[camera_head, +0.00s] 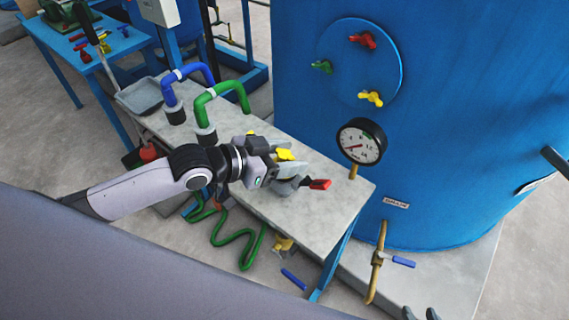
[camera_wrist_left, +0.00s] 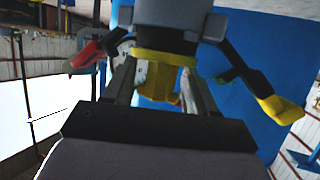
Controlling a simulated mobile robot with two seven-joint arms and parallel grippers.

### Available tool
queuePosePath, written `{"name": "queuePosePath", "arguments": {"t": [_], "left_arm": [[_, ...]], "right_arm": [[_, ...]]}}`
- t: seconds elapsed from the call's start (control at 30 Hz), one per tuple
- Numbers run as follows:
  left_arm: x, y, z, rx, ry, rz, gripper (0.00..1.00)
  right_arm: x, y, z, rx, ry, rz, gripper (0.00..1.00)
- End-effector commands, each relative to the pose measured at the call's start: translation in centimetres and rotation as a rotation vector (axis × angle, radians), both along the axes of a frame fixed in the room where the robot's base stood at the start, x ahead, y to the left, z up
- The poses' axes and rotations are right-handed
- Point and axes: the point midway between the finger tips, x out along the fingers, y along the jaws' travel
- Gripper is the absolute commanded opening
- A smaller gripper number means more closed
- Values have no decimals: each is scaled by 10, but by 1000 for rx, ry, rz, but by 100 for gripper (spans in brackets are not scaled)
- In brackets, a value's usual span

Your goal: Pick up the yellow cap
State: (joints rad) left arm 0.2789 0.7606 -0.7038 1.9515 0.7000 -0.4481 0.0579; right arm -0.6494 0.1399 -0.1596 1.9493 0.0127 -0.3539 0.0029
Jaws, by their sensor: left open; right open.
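The yellow cap (camera_head: 285,155) is partly hidden by my left gripper in the head view, above the light bench top. In the left wrist view the yellow cap (camera_wrist_left: 158,85) sits under a grey fitting, between the two fingers. My left gripper (camera_head: 281,169) is open around it; in the wrist view a finger (camera_wrist_left: 120,80) stands on each side. Whether either finger touches the cap, I cannot tell. My right gripper (camera_head: 420,314) shows only as two dark, separated fingertips at the bottom edge of the head view.
A red-tipped lever (camera_head: 320,184) and a yellow-tipped lever (camera_wrist_left: 278,108) stick out beside the cap. Green (camera_head: 222,88) and blue (camera_head: 190,70) bent pipes stand on the bench (camera_head: 340,190). The blue tank (camera_head: 440,120) with a gauge (camera_head: 360,141) rises behind. The bench's right end is bare.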

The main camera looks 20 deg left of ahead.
Motion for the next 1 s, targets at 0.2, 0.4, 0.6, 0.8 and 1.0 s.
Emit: {"name": "queuePosePath", "arguments": {"t": [0.2,0.4,0.6,0.8,1.0], "left_arm": [[9,-9,-5,0,1,-1,56],[9,-9,-6,1,0,-1,56],[9,-9,-6,2,1,-1,0],[8,-9,-6,2,1,-1,0],[9,-9,1,1,-1,-2,0]], "right_arm": [[0,0,1,0,0,0,43],[0,0,1,0,0,0,43],[0,0,0,0,0,0,43],[0,0,0,0,0,0,43],[0,0,1,0,0,0,43]]}}
